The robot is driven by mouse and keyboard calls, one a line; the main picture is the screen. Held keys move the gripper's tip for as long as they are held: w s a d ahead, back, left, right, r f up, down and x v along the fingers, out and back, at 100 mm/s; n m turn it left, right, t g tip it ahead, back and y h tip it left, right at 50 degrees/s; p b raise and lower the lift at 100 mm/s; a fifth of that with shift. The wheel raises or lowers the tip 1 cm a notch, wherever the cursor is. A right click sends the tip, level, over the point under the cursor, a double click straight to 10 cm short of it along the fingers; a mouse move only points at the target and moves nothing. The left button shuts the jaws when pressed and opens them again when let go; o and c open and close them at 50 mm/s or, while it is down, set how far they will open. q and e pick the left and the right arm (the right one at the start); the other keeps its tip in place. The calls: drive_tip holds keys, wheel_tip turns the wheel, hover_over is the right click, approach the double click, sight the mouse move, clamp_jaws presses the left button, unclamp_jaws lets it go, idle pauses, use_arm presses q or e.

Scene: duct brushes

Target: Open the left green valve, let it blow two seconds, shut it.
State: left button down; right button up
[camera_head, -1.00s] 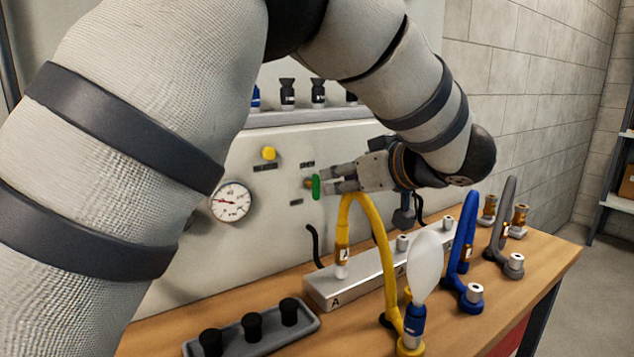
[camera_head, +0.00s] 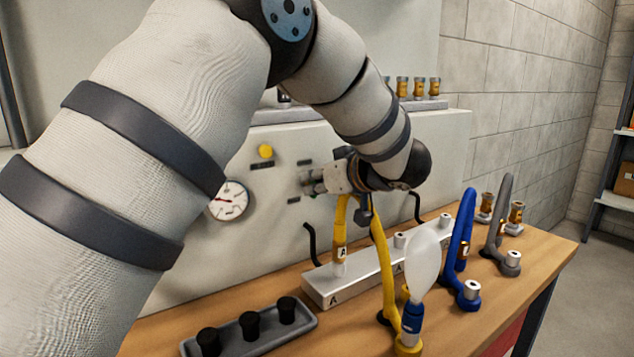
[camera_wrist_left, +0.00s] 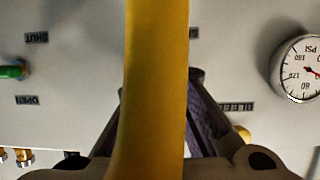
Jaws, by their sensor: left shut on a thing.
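My left gripper (camera_head: 314,182) is at the upright panel, shut on the left green valve's handle. The fingers cover nearly all of that handle, and I cannot tell its angle. In the left wrist view a yellow hose (camera_wrist_left: 155,90) crosses the middle and hides the fingertips and the handle. Another green valve (camera_wrist_left: 14,71) shows at that view's left edge, between labels SHUT and OPEN. The pressure gauge (camera_head: 229,201) is left of the gripper; it also shows in the wrist view (camera_wrist_left: 303,70). My right gripper is not in view.
A yellow knob (camera_head: 265,151) is on the panel above the gauge. Below stand a metal manifold block (camera_head: 345,285), a white paddle-shaped piece (camera_head: 422,262) on a blue fitting, and a grey tray (camera_head: 300,328) with black plugs. Blue (camera_head: 462,235) and grey hoses stand to the right.

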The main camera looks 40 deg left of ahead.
use_arm(q)
drive_tip(key=shift+w+d+f+m+g+y+b, duration=0.15)
drive_tip(key=shift+m+g+y+b, duration=0.55)
drive_tip(key=shift+m, duration=1.55)
drive_tip(key=shift+w+a+f+m+g+y+b, duration=0.15)
drive_tip(key=shift+m+g+y, duration=0.9)
drive_tip(key=shift+m, duration=1.15)
drive_tip(key=shift+w+d+f+m+g+y+b, duration=0.2)
drive_tip(key=shift+m+g+y+b, duration=0.5)
drive_tip(key=shift+m, duration=1.55)
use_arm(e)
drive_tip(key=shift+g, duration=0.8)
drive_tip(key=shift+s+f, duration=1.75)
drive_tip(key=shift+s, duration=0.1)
use_arm(q)
drive_tip(key=shift+g, duration=0.35)
drive_tip(key=c, duration=1.7)
unclamp_jaws()
drive_tip(key=shift+o, duration=0.2)
